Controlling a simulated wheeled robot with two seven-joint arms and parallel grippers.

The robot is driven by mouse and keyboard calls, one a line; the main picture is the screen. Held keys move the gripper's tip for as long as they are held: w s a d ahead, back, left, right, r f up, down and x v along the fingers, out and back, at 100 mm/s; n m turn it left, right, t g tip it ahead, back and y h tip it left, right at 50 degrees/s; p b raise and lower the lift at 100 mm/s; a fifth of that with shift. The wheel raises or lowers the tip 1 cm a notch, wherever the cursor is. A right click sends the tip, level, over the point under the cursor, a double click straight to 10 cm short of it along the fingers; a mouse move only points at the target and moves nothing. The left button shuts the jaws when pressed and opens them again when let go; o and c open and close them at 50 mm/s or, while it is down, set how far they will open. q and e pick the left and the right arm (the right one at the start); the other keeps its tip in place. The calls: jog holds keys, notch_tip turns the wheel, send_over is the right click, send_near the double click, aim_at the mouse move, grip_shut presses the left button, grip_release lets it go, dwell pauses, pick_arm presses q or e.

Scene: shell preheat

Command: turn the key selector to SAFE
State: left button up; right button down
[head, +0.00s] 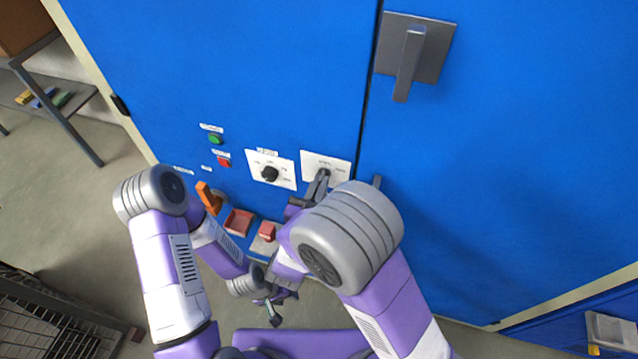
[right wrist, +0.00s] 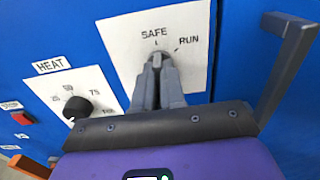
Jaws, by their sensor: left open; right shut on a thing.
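The key selector sits on a white plate (head: 340,162) on the blue cabinet front. In the right wrist view the plate (right wrist: 196,75) carries the labels SAFE and RUN, with a tick below each. My right gripper (head: 322,178) is at this plate. In the right wrist view its fingers (right wrist: 158,68) are shut on the key (right wrist: 159,56), of which only a small grey part shows between the tips. The fingers hide most of the key, so I cannot tell its exact angle. My left gripper (head: 272,304) is low, open and empty, away from the panel.
Left of the plate is the HEAT dial with a black knob (head: 270,174). Further left are a green button (head: 215,139), a red button (head: 224,161) and an orange lever (head: 206,196). A grey door handle (head: 410,62) sticks out above right.

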jog(key=shift+w+r, duration=0.1)
jog(key=shift+r, duration=0.05)
jog(key=c, duration=1.2)
grip_release()
jog(key=v, duration=0.7)
jog(key=shift+s, duration=0.3)
